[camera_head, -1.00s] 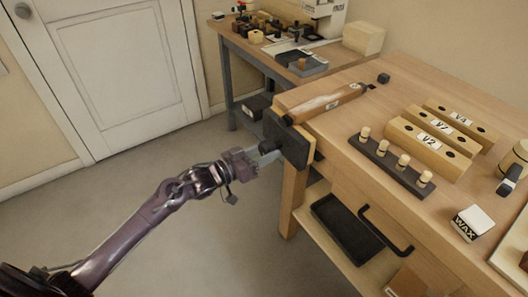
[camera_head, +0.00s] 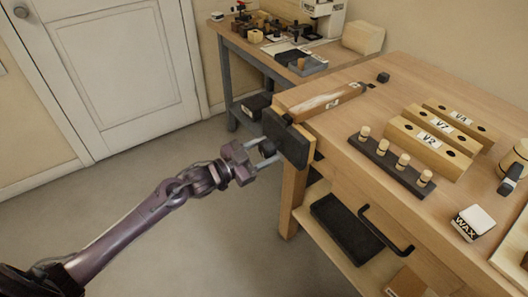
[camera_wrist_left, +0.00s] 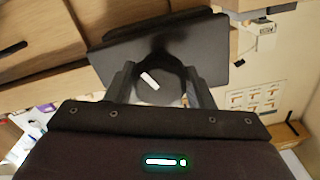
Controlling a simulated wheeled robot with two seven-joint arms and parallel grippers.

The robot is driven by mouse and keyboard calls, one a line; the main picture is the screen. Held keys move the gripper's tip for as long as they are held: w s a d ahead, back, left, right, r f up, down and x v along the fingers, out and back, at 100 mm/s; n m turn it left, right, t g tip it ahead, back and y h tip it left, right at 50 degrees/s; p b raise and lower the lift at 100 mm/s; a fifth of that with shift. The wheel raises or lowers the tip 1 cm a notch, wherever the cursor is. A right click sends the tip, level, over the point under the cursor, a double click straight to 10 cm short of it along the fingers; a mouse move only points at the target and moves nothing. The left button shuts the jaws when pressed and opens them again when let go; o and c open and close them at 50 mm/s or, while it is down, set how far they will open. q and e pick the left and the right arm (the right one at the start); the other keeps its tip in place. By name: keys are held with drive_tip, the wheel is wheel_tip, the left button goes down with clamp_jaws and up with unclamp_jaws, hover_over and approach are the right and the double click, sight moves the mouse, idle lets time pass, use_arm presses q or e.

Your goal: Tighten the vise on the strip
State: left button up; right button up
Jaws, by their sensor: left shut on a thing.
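The vise (camera_head: 288,139) is a dark block jaw on the left end of the wooden bench. Its dark round knob, with a white mark, shows in the left wrist view (camera_wrist_left: 160,84). The same fingers flank the knob in the left wrist view. The strip's end at the jaw is partly hidden. My right gripper is not in view.
The bench top (camera_head: 330,134) holds a dark rack (camera_head: 390,166) with several pegs, wooden blocks labelled V2, V7 and V4, and a WAX block (camera_head: 472,224). A drawer handle (camera_head: 384,232) sticks out at the front. A second bench stands behind. The floor at left is clear.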

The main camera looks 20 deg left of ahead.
use_arm(q)
drive_tip(key=shift+f+m, duration=0.1)
drive_tip(key=shift+m, duration=0.5)
drive_tip(key=m+b, duration=0.1)
drive_tip(key=m, duration=0.3)
drive_tip(key=shift+f, duration=0.1)
drive_tip(key=m+b, duration=0.1)
drive_tip(key=m, duration=0.1)
drive_tip(key=shift+m, duration=0.3)
drive_tip(key=shift+m+b, duration=0.35)
drive_tip(key=shift+m, duration=0.55)
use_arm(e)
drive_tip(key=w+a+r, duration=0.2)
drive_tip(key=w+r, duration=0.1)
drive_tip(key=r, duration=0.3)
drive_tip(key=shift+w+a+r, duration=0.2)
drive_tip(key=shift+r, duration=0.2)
use_arm(q)
drive_tip(key=shift+f, duration=0.15)
drive_tip(key=o, duration=0.7)
drive_tip(key=shift+s+a, duration=0.1)
drive_tip(key=shift+a, duration=0.05)
drive_tip(key=shift+o, duration=1.3)
drive_tip(key=shift+s+a+r, duration=0.1)
drive_tip(key=shift+a+r, duration=0.1)
drive_tip(key=shift+r, duration=0.15)
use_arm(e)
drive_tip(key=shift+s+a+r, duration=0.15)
